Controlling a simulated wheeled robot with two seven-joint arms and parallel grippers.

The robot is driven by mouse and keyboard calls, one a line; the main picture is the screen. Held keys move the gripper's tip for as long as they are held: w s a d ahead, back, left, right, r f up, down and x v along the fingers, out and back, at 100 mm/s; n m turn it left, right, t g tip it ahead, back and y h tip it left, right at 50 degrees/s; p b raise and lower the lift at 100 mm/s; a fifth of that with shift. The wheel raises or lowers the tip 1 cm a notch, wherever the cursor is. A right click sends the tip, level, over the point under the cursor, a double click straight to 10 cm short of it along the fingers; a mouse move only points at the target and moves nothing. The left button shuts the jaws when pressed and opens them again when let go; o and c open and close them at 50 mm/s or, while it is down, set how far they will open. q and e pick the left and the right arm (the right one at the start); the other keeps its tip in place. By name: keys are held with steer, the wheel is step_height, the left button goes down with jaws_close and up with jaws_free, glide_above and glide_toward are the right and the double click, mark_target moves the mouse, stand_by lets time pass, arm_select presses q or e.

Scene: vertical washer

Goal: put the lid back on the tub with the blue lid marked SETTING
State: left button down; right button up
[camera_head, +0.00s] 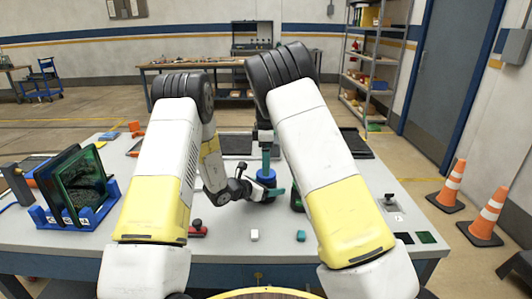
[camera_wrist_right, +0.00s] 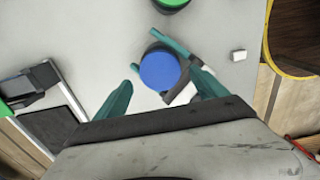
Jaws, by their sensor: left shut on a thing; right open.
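The blue lid (camera_head: 266,174) sits near the middle of the table, and its round top also shows in the right wrist view (camera_wrist_right: 160,69). No marking on it is legible. My left gripper (camera_head: 270,193) is shut low beside the blue piece, apparently on the tub; its teal fingers partly hide the tub. I cannot tell whether the lid is seated on it. My right gripper (camera_wrist_right: 162,92) is open above, with its fingertips apart and the blue lid beyond them. In the head view a teal finger hangs just above the lid.
A green-topped piece (camera_wrist_right: 172,3) stands close by. A white block (camera_head: 254,235) and a teal block (camera_head: 301,236) lie near the front edge. A red piece (camera_head: 197,229) lies left of them. A blue rack (camera_head: 75,217) with dark green panels stands at left.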

steer(key=shift+f, duration=1.7)
